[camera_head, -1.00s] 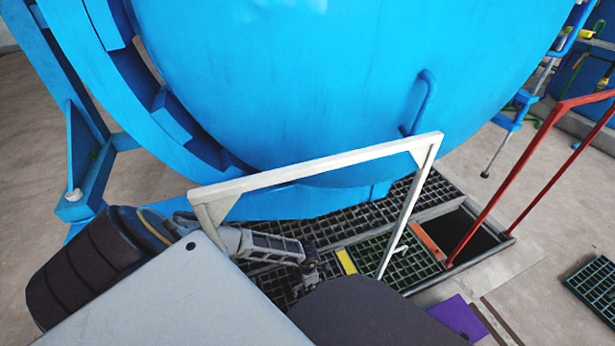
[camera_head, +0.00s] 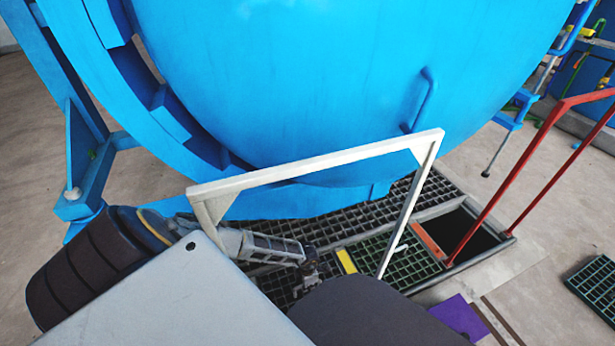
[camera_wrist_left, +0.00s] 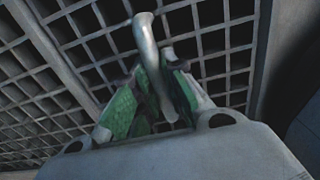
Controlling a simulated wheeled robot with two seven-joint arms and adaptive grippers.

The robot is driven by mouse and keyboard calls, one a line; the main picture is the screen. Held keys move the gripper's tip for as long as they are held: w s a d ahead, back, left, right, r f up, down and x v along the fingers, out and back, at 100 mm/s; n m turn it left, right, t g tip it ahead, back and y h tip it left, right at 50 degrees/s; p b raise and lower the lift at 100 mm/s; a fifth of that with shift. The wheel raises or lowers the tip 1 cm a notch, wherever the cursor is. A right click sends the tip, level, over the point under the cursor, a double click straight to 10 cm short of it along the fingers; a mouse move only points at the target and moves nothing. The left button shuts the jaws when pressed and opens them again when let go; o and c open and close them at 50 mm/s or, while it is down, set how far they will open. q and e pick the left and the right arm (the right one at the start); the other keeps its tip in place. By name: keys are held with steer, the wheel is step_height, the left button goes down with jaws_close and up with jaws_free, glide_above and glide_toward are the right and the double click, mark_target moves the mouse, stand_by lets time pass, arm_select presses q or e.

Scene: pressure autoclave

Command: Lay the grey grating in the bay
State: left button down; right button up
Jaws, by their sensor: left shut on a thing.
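A dark grey grating (camera_head: 264,284) lies in the floor strip at the lower middle of the head view, partly hidden behind my arm. My left gripper (camera_head: 311,272) is low over it, left of a yellow strip. In the left wrist view my left gripper (camera_wrist_left: 155,88) is shut on a pale upright handle (camera_wrist_left: 145,32), its green pads on either side. Grating bars (camera_wrist_left: 215,42) fill the background there. A dark open bay (camera_head: 468,232) shows farther right in the strip. I cannot tell whether the held grating is lifted or seated. My right gripper is not in view.
A white rail (camera_head: 320,164) stands over the strip, close to my left arm. A green-tinted grating (camera_head: 385,262) lies between the yellow strip (camera_head: 346,261) and an orange bar (camera_head: 428,240). A red rail (camera_head: 520,166) borders the open bay. The blue vessel (camera_head: 300,80) hangs behind. Another grating (camera_head: 594,290) lies far right.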

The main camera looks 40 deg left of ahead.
arm_select(q)
steer(key=shift+w+f, duration=0.15)
steer(key=shift+f, duration=0.05)
steer(key=c, duration=1.4)
jaws_free()
steer(key=shift+s, duration=0.2)
steer(key=shift+r, duration=0.1)
steer(key=shift+w+r, duration=0.1)
steer(key=shift+r, duration=5.8)
step_height(320, 180, up, 33)
steer(key=p, duration=3.3)
